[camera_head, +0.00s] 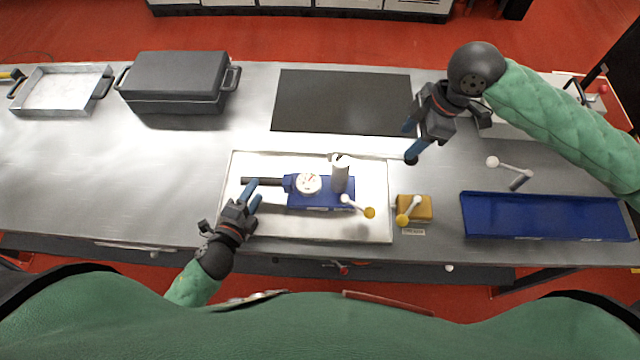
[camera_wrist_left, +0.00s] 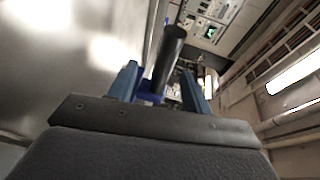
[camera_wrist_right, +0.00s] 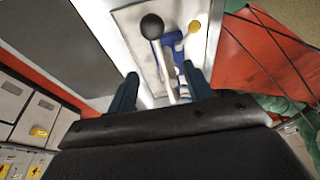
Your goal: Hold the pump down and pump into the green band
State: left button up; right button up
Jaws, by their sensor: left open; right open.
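The blue hand pump (camera_head: 322,192) lies in a shallow metal tray (camera_head: 300,228). The gauge needle and any green band are too small to read. My left gripper (camera_head: 253,190) is open around or beside the dark bar, which stands between its fingers in the left wrist view (camera_wrist_left: 168,60). My right gripper (camera_head: 409,143) is open and empty above the bench, behind and right of the pump, which shows beyond its fingers (camera_wrist_right: 175,45).
A yellow block with a lever (camera_head: 414,208) is right of the tray. A blue tray (camera_head: 545,216) and a white-knobbed lever (camera_head: 511,171) are further right. A black mat (camera_head: 343,101) lies behind. A dark lidded box (camera_head: 178,82) and metal pan (camera_head: 62,92) stand back left.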

pick_arm(q)
jog(key=shift+v, duration=3.55)
jog(key=shift+f, duration=0.1)
